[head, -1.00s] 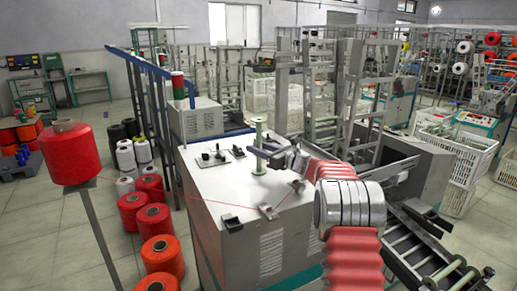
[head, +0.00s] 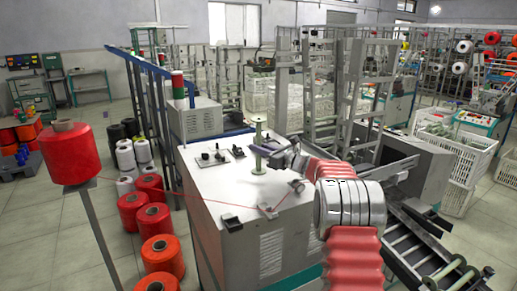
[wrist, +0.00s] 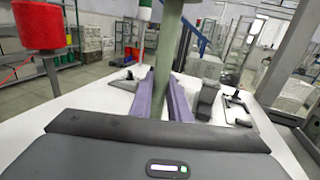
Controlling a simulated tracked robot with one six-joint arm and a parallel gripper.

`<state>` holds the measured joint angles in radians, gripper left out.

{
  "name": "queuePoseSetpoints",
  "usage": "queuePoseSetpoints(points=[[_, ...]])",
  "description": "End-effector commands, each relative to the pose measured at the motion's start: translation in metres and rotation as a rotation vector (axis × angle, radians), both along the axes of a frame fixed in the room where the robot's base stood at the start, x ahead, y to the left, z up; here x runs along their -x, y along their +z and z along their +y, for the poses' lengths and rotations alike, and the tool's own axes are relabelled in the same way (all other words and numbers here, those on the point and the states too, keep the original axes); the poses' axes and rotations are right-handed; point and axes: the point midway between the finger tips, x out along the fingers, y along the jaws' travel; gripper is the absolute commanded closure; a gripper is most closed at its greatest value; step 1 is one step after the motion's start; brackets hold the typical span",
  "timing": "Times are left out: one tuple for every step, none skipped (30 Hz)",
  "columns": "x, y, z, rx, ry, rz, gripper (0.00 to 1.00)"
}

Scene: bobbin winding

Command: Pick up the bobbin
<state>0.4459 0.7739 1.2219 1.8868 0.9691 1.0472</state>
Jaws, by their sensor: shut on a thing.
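The bobbin (head: 258,136) is a pale green spool with a thin upright core and round flanges. It stands upright over the white top of the machine cabinet (head: 205,182); I cannot tell whether its lower flange touches that top. My gripper (head: 262,150) comes in from the right at mid-height and is shut on the bobbin's core. In the wrist view, the bobbin (wrist: 166,45) rises between the two purple fingers of my gripper (wrist: 165,92). Its upper end is cut off by the frame, and its lower part is hidden behind the gripper body.
A small black-knobbed plate (head: 216,156) is left of the bobbin. Thread guides (head: 268,210) sit in front on the cabinet top. A red thread runs there from a red cone (head: 70,153) on a post. Blue rails (head: 150,90) stand behind left.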

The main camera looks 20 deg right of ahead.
Motion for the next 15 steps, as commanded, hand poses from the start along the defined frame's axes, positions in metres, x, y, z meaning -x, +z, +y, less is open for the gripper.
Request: queuePoseSetpoints(points=[[0.000, 0.001, 0.000, 0.000, 0.000, -0.001, 1.00], [0.000, 0.002, 0.000, 0.000, 0.000, -0.001, 1.00], [0.000, 0.005, 0.000, 0.001, 0.000, -0.002, 1.00], [0.000, 0.007, 0.000, 0.001, 0.000, -0.002, 1.00], [0.000, 0.009, 0.000, 0.001, 0.000, -0.003, 1.00], [0.000, 0.014, 0.000, 0.001, 0.000, -0.003, 1.00], [0.000, 0.017, 0.000, 0.001, 0.001, -0.003, 1.00], [0.000, 0.021, 0.000, 0.001, 0.001, -0.004, 1.00], [0.000, 0.027, 0.001, 0.002, 0.001, -0.004, 1.00], [0.000, 0.032, 0.001, 0.002, 0.001, -0.003, 1.00], [0.000, 0.038, 0.001, 0.002, 0.001, -0.004, 1.00], [0.000, 0.045, 0.001, 0.001, 0.001, -0.004, 1.00], [0.000, 0.051, 0.001, 0.003, 0.001, -0.005, 1.00], [0.000, 0.056, 0.001, 0.003, 0.001, -0.005, 1.00], [0.000, 0.063, 0.001, 0.003, 0.000, -0.004, 1.00]])
